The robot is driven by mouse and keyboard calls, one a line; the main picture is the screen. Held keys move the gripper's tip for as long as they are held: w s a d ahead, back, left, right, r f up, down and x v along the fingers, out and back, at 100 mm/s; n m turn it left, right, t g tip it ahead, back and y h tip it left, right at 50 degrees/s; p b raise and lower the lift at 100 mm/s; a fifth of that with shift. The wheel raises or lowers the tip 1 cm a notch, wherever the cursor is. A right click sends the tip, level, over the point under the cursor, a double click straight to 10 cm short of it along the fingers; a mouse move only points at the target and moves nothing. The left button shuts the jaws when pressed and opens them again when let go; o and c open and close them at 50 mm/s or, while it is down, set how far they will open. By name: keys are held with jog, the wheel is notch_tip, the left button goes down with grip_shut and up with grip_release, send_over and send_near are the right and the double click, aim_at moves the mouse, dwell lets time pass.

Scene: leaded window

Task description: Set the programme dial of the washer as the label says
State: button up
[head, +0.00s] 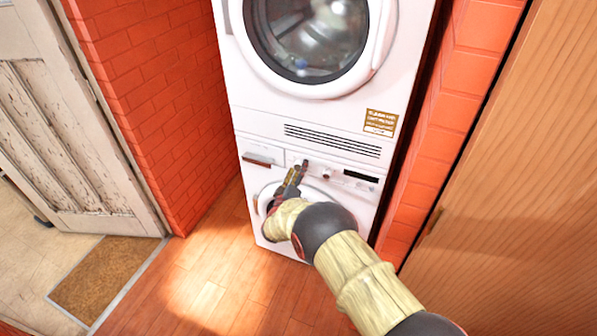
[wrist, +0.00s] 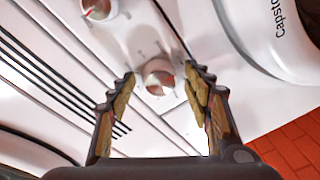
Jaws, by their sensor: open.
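The white washer (head: 281,218) is the lower of two stacked machines. My gripper (head: 299,167) is at the left-middle of its control panel, with its jaws apart. In the wrist view the open fingers (wrist: 160,75) have a round silvery dial (wrist: 157,85) with a reddish face between their tips. Tick marks surround this dial; whether a finger touches it I cannot tell. A second knob (wrist: 98,9) with a red mark is at the top. Which is the programme dial is not shown. A brown and white label (head: 380,122) is on the upper machine; its text is too small to read.
A dark display (head: 361,176) is on the panel's right. The upper machine's round door (head: 310,40) and a slotted vent (head: 333,140) are above. Brick walls (head: 160,95) flank the machines. A wooden panel (head: 500,200) stands at right.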

dwell(0.3)
jog(key=v, duration=1.2)
